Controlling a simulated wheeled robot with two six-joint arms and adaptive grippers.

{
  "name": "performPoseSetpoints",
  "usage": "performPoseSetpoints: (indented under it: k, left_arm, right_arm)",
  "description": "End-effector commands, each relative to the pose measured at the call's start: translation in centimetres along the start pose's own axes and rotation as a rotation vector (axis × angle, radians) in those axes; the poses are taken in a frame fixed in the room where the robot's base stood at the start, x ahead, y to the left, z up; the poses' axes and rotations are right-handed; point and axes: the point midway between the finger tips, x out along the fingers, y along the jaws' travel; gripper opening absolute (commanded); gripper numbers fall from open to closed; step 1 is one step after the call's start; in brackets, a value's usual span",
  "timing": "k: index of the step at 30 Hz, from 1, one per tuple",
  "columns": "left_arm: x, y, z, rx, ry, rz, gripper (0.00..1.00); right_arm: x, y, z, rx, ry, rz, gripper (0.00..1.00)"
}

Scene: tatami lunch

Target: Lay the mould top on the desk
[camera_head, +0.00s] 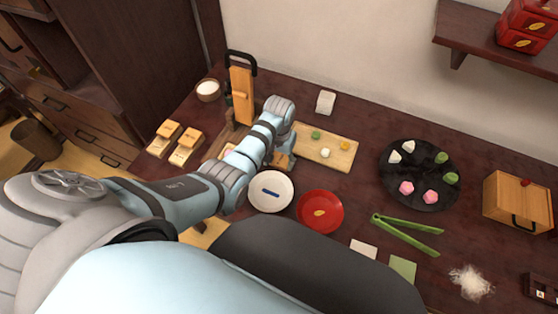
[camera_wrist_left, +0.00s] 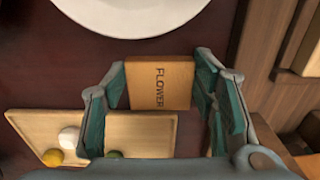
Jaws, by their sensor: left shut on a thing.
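The mould top is a light wooden block marked FLOWER (camera_wrist_left: 160,85), seen in the left wrist view between my left gripper's fingers. My left gripper (camera_head: 283,158) is shut on it, with one finger pad on each side. In the head view only a small part of the block (camera_head: 284,163) shows below the gripper. It is over the dark desk (camera_head: 365,113), between the wooden board and the white plate. I cannot tell whether the block touches the desk. My right gripper is not in view.
The wooden board (camera_head: 343,160) with small sweets lies close to my left gripper. The white plate (camera_head: 286,198) and red plate (camera_head: 320,225) are in front. Two wooden moulds (camera_head: 186,149) and a tall wooden box (camera_head: 242,95) stand left. Green tongs (camera_head: 408,233) lie right.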

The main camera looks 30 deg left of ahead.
Motion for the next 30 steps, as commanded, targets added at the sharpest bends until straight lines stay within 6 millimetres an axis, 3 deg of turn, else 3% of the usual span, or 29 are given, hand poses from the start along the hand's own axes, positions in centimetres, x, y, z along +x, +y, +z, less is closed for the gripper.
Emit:
performPoseSetpoints:
  k: [5,6,9,20,23,30]
  left_arm:
    - [0.2,0.0,0.0,0.000,0.000,0.000,0.25]
    - [0.1,-0.1,0.0,0.000,0.000,0.000,0.59]
    - [0.1,0.0,0.0,0.000,0.000,0.000,0.73]
    - [-0.7,0.0,0.0,0.000,0.001,0.000,0.73]
    - [-2.7,0.0,-0.1,0.000,0.004,0.000,0.73]
    - [-9.4,0.0,-0.1,0.000,0.004,0.000,0.73]
  right_arm:
    - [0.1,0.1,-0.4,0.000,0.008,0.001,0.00]
    - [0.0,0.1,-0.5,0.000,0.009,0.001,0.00]
    - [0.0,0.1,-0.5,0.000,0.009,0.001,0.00]
    - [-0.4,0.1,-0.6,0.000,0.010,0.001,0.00]
    - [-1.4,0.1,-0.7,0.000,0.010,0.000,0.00]
    - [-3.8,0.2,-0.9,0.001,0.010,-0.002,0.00]
